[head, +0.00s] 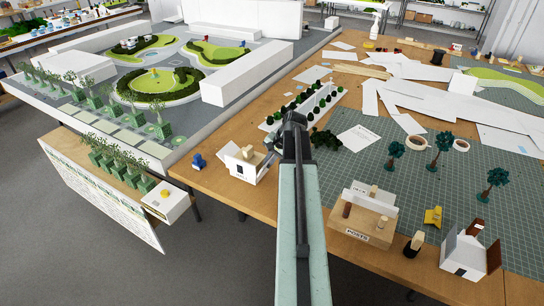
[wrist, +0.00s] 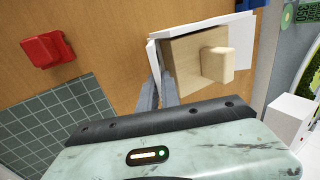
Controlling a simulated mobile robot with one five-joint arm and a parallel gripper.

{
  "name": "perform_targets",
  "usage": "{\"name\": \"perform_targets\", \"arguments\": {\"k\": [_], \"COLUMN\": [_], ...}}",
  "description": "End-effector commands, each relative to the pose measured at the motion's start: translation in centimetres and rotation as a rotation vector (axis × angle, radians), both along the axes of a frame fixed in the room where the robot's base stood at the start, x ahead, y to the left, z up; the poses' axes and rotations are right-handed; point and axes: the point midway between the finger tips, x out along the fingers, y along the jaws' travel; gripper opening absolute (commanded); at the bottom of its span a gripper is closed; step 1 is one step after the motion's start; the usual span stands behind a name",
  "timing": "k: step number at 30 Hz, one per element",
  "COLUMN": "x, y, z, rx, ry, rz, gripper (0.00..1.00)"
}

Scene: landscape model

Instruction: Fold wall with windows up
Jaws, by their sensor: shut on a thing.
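A small model house (head: 243,165) with white walls stands near the left edge of the wooden table in the head view. In the wrist view it shows white panels (wrist: 152,62) around a wooden board (wrist: 190,58) with a pale wooden block (wrist: 216,64) on it. My gripper (wrist: 159,92) is shut on the edge of a white wall panel at the house's lower left corner in the wrist view. My arm hides the fingertips in the head view. I cannot make out windows on the held panel.
A red block (wrist: 47,50) lies on the table, left of the house in the wrist view. A green cutting mat (head: 420,185) bears small trees. A wooden box (head: 360,215) and another white house (head: 468,252) stand right of my arm.

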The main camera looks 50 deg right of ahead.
Motion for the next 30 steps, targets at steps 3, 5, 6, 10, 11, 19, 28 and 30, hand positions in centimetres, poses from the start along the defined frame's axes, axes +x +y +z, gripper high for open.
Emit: {"name": "perform_targets", "arguments": {"k": [3,5,6,10,11,19,28,30], "x": [0.6,0.6,0.5,0.5,0.5,0.5,0.2,0.0], "y": [0.1,0.1,0.1,0.1,0.1,0.1,0.0,0.0], "z": [0.4,0.3,0.2,0.1,0.1,0.1,0.9,1.8], "rx": [-0.016,-0.020,-0.021,-0.021,-0.021,-0.021,-0.020,-0.020], "ry": [0.065,0.078,0.080,0.079,0.079,0.078,0.078,0.078], "rz": [0.001,-0.001,-0.003,-0.003,-0.003,-0.003,-0.003,-0.003], "gripper": [0.00,0.00,0.00,0.00,0.00,0.29,0.29,0.29]}}
